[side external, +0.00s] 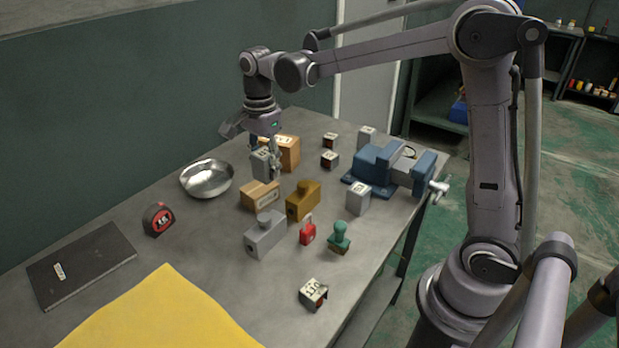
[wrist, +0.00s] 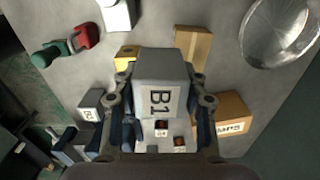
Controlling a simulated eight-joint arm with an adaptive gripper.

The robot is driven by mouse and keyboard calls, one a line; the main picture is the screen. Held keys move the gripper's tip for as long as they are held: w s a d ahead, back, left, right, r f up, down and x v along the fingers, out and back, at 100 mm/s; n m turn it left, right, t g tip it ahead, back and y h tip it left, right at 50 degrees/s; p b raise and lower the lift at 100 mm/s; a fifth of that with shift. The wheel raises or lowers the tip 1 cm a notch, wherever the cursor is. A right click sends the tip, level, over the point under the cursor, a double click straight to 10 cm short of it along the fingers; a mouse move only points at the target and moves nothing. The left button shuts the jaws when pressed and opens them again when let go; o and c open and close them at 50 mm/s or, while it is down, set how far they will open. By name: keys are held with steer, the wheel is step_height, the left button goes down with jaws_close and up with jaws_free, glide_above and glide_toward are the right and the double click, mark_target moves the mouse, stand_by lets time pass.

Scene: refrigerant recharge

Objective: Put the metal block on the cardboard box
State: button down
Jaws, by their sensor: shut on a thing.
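My gripper (side external: 267,158) is shut on a grey metal block (side external: 260,163), which hangs upright and seems raised off the table. In the wrist view the block (wrist: 160,85) sits between the fingers, with the label B1 on it. One cardboard box (side external: 262,195) lies on the table in front of and below the block; it also shows in the wrist view (wrist: 192,48). A second, larger cardboard box (side external: 284,151) stands just behind the gripper, and appears at the right in the wrist view (wrist: 229,112). The block hides part of the table beneath it.
A brass block (side external: 303,202), a silver block (side external: 265,238), a red padlock (side external: 308,232) and a green stamp (side external: 340,237) stand near the front box. A metal bowl (side external: 207,179) is left. A blue vise (side external: 375,166) and several small blocks are right and behind.

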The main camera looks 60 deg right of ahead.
steer(key=w+d+r, duration=0.2)
steer(key=d+r, duration=0.1)
steer(key=d, duration=0.6)
steer(key=w+d+r, duration=0.1)
steer(key=d+r, duration=0.2)
steer(key=d, duration=0.5)
steer(key=w+d+r, duration=0.2)
steer(key=d+r, duration=0.1)
steer(key=d, duration=0.6)
steer(key=shift+n, duration=0.4)
steer(key=w+a+f, duration=0.3)
steer(key=w+a, duration=0.1)
steer(key=w+a+f, duration=0.4)
steer(key=shift+f, duration=2)
steer(key=c, duration=0.7)
jaws_free()
steer(key=shift+d+f, duration=0.1)
steer(key=shift+f, duration=0.1)
steer(key=shift+c, duration=0.2)
steer(key=shift+r, duration=0.15)
